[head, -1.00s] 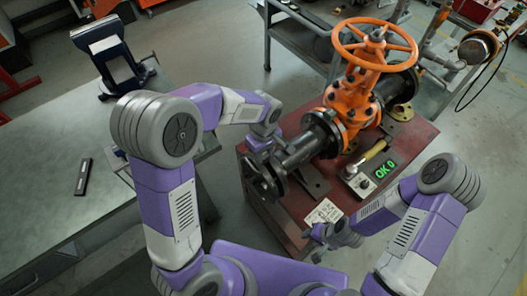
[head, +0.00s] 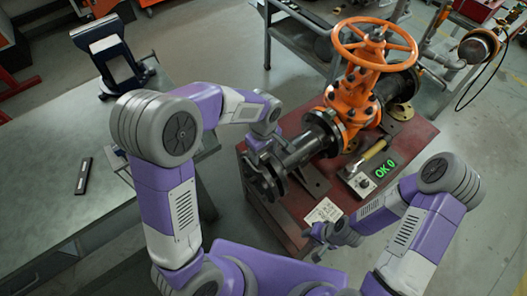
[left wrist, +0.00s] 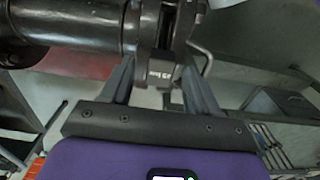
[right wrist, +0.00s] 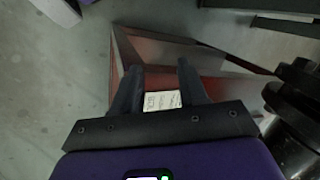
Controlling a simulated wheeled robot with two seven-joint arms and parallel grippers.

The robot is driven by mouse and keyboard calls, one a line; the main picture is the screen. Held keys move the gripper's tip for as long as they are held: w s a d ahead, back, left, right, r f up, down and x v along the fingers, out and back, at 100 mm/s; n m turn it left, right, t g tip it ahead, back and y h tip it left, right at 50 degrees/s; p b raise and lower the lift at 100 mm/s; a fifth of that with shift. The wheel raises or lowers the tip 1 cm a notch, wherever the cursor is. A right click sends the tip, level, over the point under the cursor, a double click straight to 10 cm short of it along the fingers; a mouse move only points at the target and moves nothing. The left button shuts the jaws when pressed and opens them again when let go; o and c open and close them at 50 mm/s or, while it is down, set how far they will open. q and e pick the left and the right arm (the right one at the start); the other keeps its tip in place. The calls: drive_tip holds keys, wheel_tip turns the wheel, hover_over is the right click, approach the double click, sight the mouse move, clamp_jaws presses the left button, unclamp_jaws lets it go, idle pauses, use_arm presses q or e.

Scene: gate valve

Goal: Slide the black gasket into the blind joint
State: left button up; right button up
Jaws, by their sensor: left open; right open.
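The blind joint (head: 262,177) is the pair of dark flanges at the near end of the black pipe. In the left wrist view, its flanges (left wrist: 149,25) stand side by side with a narrow gap. My left gripper (head: 262,142) is open, with one finger on each side of this tab (left wrist: 160,88). My right gripper (head: 322,238) is open and empty near the bench's front edge.
An orange gate valve (head: 352,95) with a handwheel stands on the red-topped bench (head: 300,207). A grey table (head: 60,215) is at left.

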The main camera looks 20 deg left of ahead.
use_arm(q)
wheel_tip(320, 180, up, 22)
drive_tip(key=p, duration=1.6)
drive_tip(key=shift+f, duration=0.2)
use_arm(e)
wheel_tip(320, 180, up, 17)
drive_tip(key=shift+f, duration=0.2)
drive_tip(key=shift+s+f, duration=0.1)
